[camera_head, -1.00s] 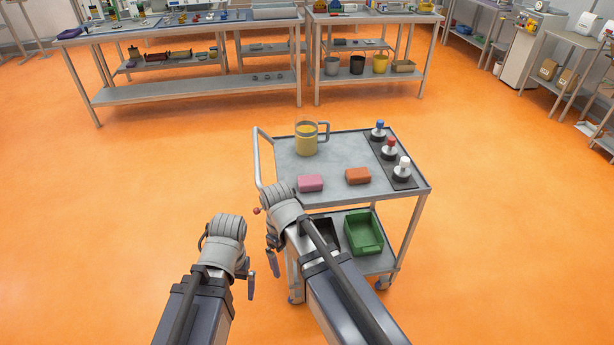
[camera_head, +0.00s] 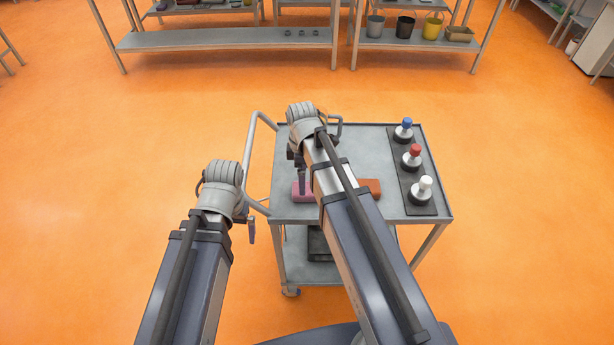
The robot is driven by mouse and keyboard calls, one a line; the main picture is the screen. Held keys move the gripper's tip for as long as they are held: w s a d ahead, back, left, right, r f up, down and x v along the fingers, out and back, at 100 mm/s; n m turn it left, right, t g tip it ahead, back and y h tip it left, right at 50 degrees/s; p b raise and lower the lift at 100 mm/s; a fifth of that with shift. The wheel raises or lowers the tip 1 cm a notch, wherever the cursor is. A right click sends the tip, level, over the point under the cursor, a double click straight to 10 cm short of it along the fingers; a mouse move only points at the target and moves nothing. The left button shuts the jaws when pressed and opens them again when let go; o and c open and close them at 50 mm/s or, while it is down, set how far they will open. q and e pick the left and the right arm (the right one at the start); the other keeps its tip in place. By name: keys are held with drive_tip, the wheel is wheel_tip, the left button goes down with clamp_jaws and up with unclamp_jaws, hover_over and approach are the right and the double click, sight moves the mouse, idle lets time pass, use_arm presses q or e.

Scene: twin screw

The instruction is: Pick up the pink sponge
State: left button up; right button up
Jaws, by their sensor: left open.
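The pink sponge (camera_head: 297,193) lies on the cart's top near its front left corner. Its right end is partly covered by my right arm. My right gripper (camera_head: 303,179) points down over the sponge; whether its fingers touch it or how far apart they are cannot be made out. My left gripper (camera_head: 251,231) hangs at the left of the cart, away from the sponge, open and empty.
On the cart top (camera_head: 376,146) an orange-red sponge (camera_head: 371,188) is partly behind my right arm. A mug handle (camera_head: 337,127) shows behind my wrist. Blue, red and white knobs (camera_head: 413,156) stand at right. A cart handle (camera_head: 252,150) rises at left.

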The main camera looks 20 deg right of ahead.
sight(308, 188)
drive_tip(key=shift+w+d, duration=0.3)
drive_tip(key=shift+w, duration=0.1)
drive_tip(key=shift+s+a+f+b, duration=0.1)
drive_tip(key=shift+f+b, duration=0.15)
drive_tip(key=shift+b, duration=0.1)
wheel_tip(308, 188, down, 2)
drive_tip(key=shift+f+b, duration=0.1)
drive_tip(key=shift+b, duration=0.95)
drive_tip(key=f+b, duration=0.2)
drive_tip(key=d+f+b, duration=0.1)
drive_tip(key=f+b, duration=0.2)
drive_tip(key=shift+d, duration=0.15)
drive_tip(key=c, duration=1.3)
wheel_tip(308, 188, up, 10)
drive_tip(key=p, duration=1)
